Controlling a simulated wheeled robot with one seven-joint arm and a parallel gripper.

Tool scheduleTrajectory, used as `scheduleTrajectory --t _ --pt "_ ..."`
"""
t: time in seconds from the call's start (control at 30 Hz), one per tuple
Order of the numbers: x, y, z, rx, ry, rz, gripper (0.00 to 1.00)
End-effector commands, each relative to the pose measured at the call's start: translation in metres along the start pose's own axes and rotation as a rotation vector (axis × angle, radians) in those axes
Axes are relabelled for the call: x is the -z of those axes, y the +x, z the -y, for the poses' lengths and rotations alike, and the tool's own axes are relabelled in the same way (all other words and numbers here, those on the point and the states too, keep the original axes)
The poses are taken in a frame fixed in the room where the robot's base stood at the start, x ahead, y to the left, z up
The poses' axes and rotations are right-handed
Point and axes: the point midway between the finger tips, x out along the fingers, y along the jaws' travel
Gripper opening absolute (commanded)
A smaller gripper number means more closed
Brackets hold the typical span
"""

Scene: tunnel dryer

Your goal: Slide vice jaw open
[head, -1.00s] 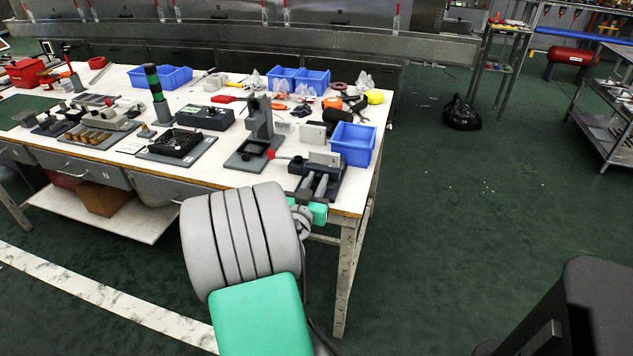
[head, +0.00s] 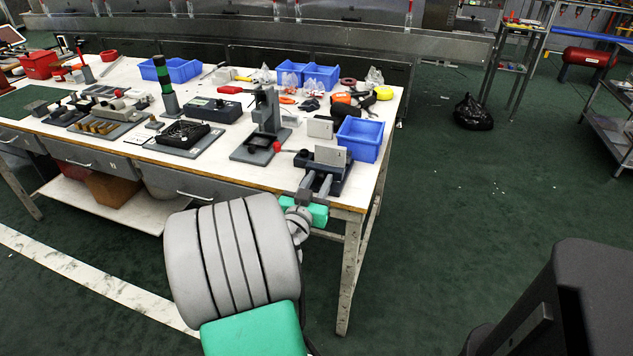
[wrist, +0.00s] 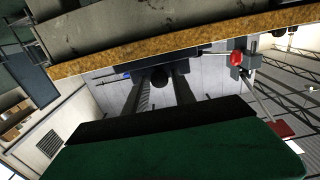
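The vice (head: 343,180) is a dark blue-grey block at the table's front right corner, with an upright light grey jaw plate (head: 332,155) on top. My gripper (head: 318,176) reaches up to the vice's near side from beyond the table edge. Its two grey fingers are spread with a gap between them. In the wrist view the fingers (wrist: 160,80) also stand apart, with a dark round part between them close to the vice. I cannot tell whether they touch it. The gap between the vice jaws is not clear to see.
A blue bin (head: 361,140) stands just right of the vice. A grey stand (head: 268,118) and a red-knobbed lever (head: 278,147) are to its left. The wooden table edge (wrist: 150,52) lies close to my gripper.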

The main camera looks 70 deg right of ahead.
Motion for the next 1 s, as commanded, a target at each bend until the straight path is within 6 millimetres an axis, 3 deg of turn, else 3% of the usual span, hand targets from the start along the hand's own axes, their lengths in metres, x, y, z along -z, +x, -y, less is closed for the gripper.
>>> scheduleTrajectory --t 0.13,0.43,0.8,1.0 --pt "0.0 0.0 0.0 0.001 0.0 0.001 0.44" --pt "-0.001 -0.005 0.002 0.004 -0.001 0.002 0.44" --pt "-0.001 -0.07 0.003 0.008 -0.001 0.001 0.44" --pt "0.0 -0.079 0.001 0.002 -0.001 0.0 0.44"
